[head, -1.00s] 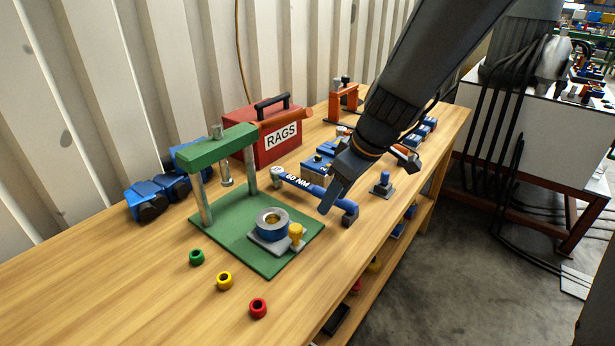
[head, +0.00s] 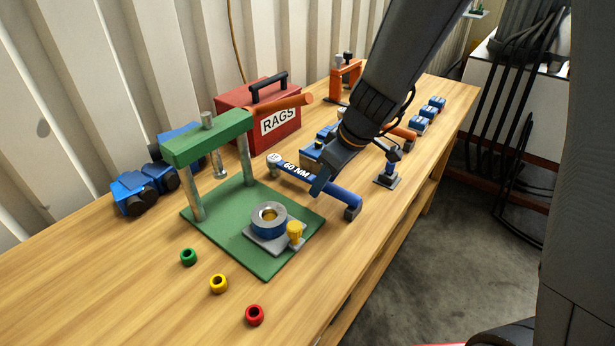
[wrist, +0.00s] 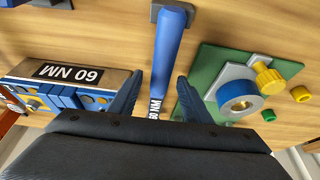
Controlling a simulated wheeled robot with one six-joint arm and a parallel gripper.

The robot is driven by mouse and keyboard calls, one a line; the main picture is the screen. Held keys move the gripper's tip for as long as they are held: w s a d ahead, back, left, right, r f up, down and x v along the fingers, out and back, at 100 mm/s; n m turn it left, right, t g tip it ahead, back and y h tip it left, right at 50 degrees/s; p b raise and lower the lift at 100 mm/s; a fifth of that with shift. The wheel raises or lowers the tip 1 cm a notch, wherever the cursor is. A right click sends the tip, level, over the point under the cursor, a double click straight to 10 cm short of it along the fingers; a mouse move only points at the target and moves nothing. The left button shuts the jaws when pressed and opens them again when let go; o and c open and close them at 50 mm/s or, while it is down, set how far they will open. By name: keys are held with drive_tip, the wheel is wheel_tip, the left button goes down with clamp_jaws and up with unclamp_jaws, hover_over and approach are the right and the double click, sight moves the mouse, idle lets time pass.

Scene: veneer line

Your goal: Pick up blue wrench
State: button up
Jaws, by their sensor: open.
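The blue wrench (head: 343,194), marked 60 NM, lies raised above the wooden bench, with a dark grey block at its near end. It runs beside the green press. My gripper (head: 318,188) is over the wrench's middle, partly hiding it in the head view. In the wrist view the wrench (wrist: 170,45) runs between the two open fingers of my gripper (wrist: 160,78), with a finger on each side. Part of the wrench is hidden behind my gripper's body.
The green press (head: 207,140) stands left, with a blue-and-grey ring (head: 268,221) on its base. A red RAGS box (head: 257,110) is behind. Green, yellow and red rings (head: 254,315) lie in front.

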drive_tip(key=shift+x, duration=1.05)
clamp_jaws()
drive_tip(key=shift+r, duration=0.1)
